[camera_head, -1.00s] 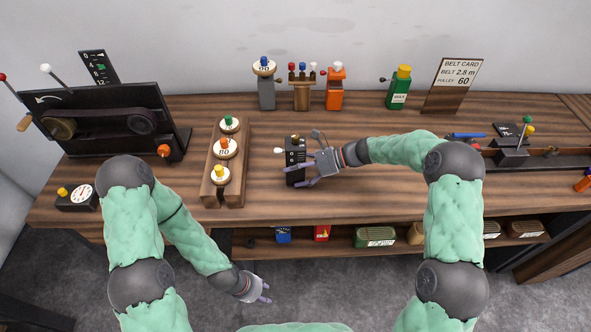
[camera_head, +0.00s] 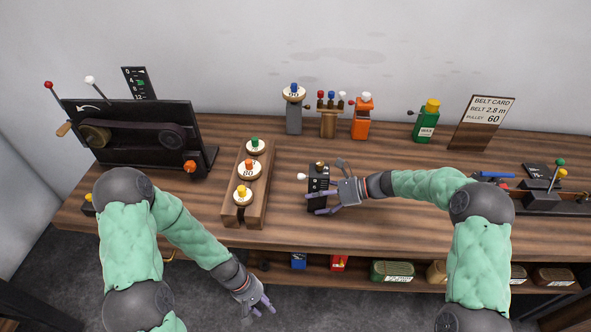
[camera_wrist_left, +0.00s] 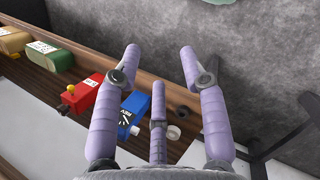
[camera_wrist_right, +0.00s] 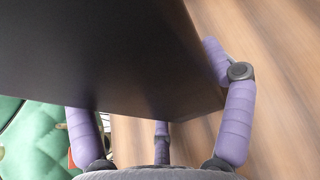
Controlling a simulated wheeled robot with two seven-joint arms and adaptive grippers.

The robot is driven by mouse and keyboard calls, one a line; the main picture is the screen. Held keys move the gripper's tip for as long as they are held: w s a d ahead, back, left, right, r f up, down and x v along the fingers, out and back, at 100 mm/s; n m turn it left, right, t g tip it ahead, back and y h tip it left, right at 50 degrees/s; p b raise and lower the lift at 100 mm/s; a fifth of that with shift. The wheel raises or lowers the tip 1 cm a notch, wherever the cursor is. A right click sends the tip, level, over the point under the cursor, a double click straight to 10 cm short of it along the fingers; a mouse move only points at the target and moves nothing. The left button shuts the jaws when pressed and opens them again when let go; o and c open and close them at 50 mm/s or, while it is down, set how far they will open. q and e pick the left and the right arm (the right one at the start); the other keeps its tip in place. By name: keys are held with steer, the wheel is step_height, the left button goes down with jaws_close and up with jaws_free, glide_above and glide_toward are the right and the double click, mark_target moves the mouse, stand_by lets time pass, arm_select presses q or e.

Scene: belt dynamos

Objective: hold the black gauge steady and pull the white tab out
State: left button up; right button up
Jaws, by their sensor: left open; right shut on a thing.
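The black gauge (camera_head: 318,184) is a small dark box standing on the bench in the head view. A white tab (camera_head: 302,176) sticks out of its left side. My right gripper (camera_head: 335,187) is shut on the gauge from the right. In the right wrist view the gauge's dark face (camera_wrist_right: 100,50) fills the upper left between my purple fingers, and the tab is hidden there. My left gripper (camera_head: 261,306) is open and empty, low in front of the bench edge. In the left wrist view its fingers (camera_wrist_left: 160,62) are spread with nothing between them.
A wooden block with several numbered discs (camera_head: 244,183) stands left of the gauge. Behind are a grey stand (camera_head: 294,118), a wooden rack (camera_head: 328,122) and an orange holder (camera_head: 361,122). A lower shelf holds a blue box (camera_wrist_left: 131,112) and a red one (camera_wrist_left: 84,96).

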arm_select(q)
steer(key=w+a+r+n+t+h, duration=0.1)
steer(key=w+a+r+n+h, duration=0.15)
steer(key=w+r, duration=0.55)
steer(key=w+a+r+n+h, duration=0.2)
steer(key=w+r+n+h, duration=0.15)
steer(key=r, duration=0.95)
steer(key=w+a+r+n+t+h, duration=0.1)
steer(key=w+a+r+n+h, duration=0.3)
steer(key=r, duration=0.6)
steer(key=m+t+y, duration=0.1)
steer(key=m, duration=0.1)
glide_toward(303, 177)
steer(key=x, duration=0.7)
steer(key=shift+w+f, duration=0.25)
steer(key=shift+f, duration=0.1)
steer(key=shift+d, duration=0.1)
steer(key=shift+c, duration=0.3)
